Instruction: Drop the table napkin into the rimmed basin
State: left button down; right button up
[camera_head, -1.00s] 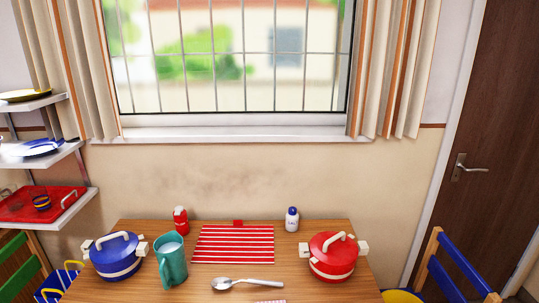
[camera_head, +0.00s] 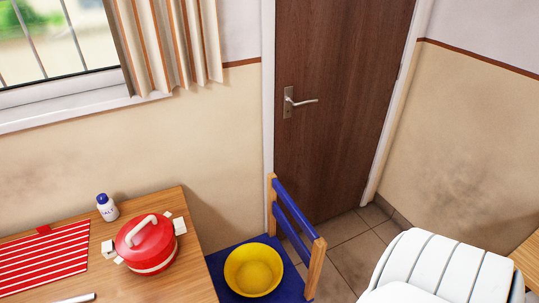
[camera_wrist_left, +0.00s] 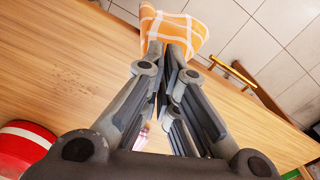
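The rimmed basin looks to be the round yellow bowl (camera_head: 253,270). It sits on the blue seat of a chair beside the table, low in the head view, and looks empty. The table napkin is an orange and white checked cloth (camera_wrist_left: 172,22) at the top of the left wrist view. My left gripper (camera_wrist_left: 170,48) is closed with the napkin at its fingertips and holds it over the wooden surface. The head view shows neither the napkin nor the left gripper. My right gripper is not in view.
The blue chair's back (camera_head: 292,222) rises right of the bowl. The wooden table (camera_head: 190,225) left of it carries a red pot (camera_head: 146,240), a white bottle with a blue cap (camera_head: 107,208) and a red striped mat (camera_head: 42,262). A door (camera_head: 340,90) stands behind.

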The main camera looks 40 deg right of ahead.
aim_at(254, 271)
jog(key=l, duration=1.05)
jog(key=i+l, duration=0.15)
jog(key=l, duration=1.9)
